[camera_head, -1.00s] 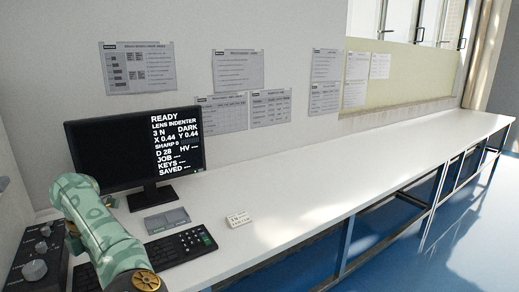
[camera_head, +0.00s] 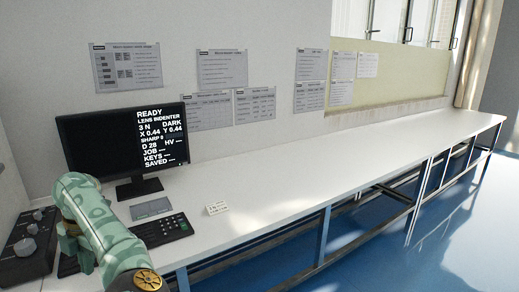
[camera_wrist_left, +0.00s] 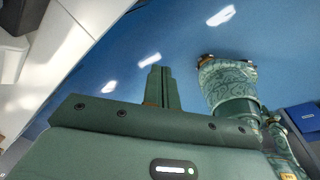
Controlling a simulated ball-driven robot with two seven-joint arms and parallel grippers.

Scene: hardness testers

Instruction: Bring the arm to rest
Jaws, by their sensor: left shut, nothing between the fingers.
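My left arm (camera_head: 105,235), green and patterned, comes in at the lower left of the head view, in front of the bench's near end. In the left wrist view my left gripper (camera_wrist_left: 158,70) has its two green fingers together with nothing between them. Blue floor shows behind the fingertips. In the head view I cannot clearly make out its fingertips. My right gripper is not in view.
The long white bench (camera_head: 300,180) is mostly clear. Near its left end are a monitor (camera_head: 125,150) reading READY, a keyboard (camera_head: 160,230), a grey pad (camera_head: 151,208), a small white card (camera_head: 217,208) and a knobbed control box (camera_head: 30,245). Blue floor (camera_head: 400,265) lies open in front.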

